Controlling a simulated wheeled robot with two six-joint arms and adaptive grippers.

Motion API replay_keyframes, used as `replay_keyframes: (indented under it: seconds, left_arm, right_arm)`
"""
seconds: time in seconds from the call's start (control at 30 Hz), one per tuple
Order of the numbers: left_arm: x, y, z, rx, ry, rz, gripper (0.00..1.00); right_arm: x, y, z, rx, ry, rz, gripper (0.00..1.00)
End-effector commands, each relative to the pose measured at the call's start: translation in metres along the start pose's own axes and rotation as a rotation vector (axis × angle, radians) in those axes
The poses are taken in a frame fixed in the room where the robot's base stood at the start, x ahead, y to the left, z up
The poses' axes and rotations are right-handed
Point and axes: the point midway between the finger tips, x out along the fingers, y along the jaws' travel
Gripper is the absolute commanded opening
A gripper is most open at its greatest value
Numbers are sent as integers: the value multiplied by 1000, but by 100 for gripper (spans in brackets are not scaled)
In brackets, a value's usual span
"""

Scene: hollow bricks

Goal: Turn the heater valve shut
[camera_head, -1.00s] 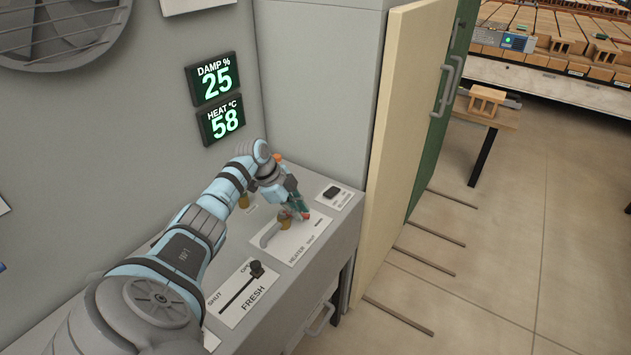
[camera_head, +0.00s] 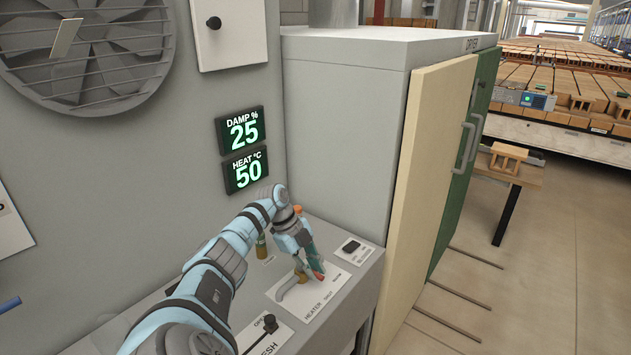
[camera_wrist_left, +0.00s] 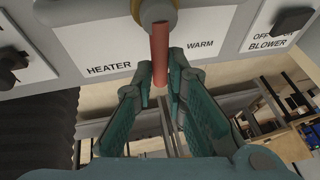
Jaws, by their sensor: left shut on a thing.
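The heater valve sits on a white plate (camera_head: 330,288) marked HEATER on top of the grey console. In the left wrist view it shows a brass-coloured hub (camera_wrist_left: 155,12) and a red lever (camera_wrist_left: 159,45). My left gripper (camera_head: 318,272) is at the valve in the head view, its fingers covering much of the lever. In the left wrist view the left gripper (camera_wrist_left: 161,82) has its teal fingers on both sides of the lever's end, shut on it. The lever points away from the HEATER and WARM lettering. My right gripper is not in view.
The wall displays read damp 25 (camera_head: 243,131) and heat 50 (camera_head: 247,171). A black FRESH slider knob (camera_head: 270,323) stands left of the valve, a blower switch (camera_head: 352,246) to its right. A cream door (camera_head: 432,170) stands close at the right.

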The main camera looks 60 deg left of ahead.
Motion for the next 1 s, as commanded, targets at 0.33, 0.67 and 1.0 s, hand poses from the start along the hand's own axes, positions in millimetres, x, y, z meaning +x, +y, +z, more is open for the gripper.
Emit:
replay_keyframes:
  seconds: [0.33, 0.67, 1.0]
  left_arm:
    - [1, 0, 0, -1, 0, 3, 33]
    - [-6, 0, 0, -1, -2, 1, 33]
    - [-92, 0, 0, -1, -2, 0, 33]
  right_arm:
    - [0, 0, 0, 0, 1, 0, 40]
    - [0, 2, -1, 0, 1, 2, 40]
    - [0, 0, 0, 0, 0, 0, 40]
